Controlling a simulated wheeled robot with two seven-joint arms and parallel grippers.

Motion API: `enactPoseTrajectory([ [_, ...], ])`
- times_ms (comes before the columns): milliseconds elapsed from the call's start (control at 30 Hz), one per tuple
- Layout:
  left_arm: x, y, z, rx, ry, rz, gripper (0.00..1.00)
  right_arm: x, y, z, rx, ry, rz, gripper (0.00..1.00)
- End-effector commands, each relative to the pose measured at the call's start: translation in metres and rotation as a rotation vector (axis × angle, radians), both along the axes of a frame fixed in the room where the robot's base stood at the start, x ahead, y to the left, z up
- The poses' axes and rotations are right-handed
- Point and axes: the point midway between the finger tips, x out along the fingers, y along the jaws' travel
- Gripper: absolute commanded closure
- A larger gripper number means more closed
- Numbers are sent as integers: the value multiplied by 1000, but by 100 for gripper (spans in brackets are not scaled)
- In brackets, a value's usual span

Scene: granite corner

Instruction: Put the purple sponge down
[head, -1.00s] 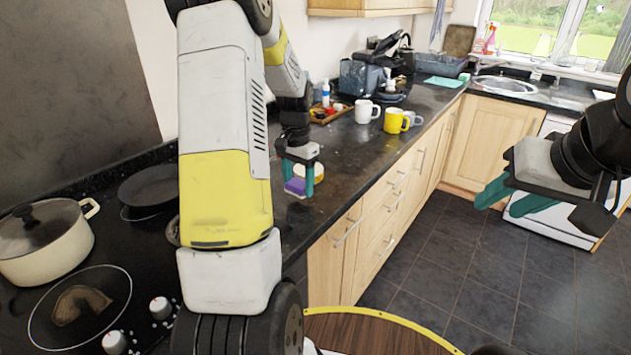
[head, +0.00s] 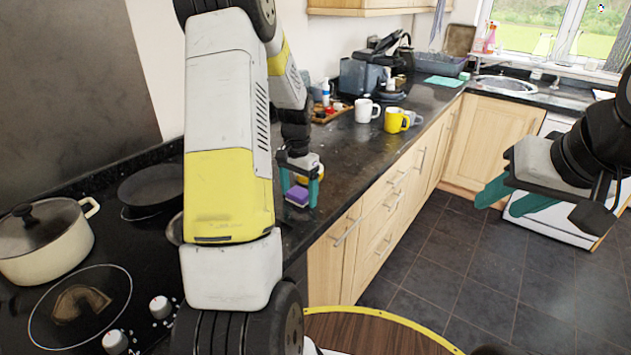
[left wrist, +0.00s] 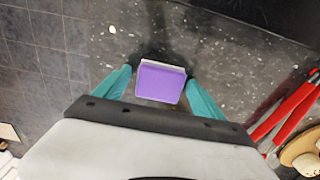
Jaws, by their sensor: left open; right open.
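The purple sponge (head: 297,196) rests on the dark granite counter near its front edge. My left gripper (head: 301,190) is open, pointing down, with its teal fingers on either side of the sponge. In the left wrist view the sponge (left wrist: 161,82) lies between the two fingertips (left wrist: 159,84), with a gap visible on each side. A pale edge shows along the sponge's far side. My right gripper (head: 510,198) is open and empty, held over the floor at the right.
White mug (head: 366,111) and yellow mug (head: 396,120) stand further along the counter (head: 345,150). A wooden tray (head: 330,114) with small items sits behind. Red-handled tool (left wrist: 285,110) lies right in the wrist view. The hob with a cream pot (head: 45,245) is at left.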

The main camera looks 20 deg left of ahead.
Motion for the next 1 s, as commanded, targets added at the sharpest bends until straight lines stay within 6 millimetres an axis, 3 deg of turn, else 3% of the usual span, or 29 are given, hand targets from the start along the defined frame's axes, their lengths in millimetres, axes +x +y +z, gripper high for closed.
enactPoseTrajectory([
  [167,1,0,21,1,-6,0,20,0,0,0,0,0,0,59],
  [500,2,0,93,1,-6,0,20,0,0,0,0,0,0,59],
  [767,0,-1,122,0,-5,1,20,0,0,0,0,0,0,59],
  [867,-8,-8,137,-4,-30,11,20,0,0,0,0,0,0,59],
  [1000,-39,-32,176,-23,-119,50,20,0,0,0,0,0,0,59],
])
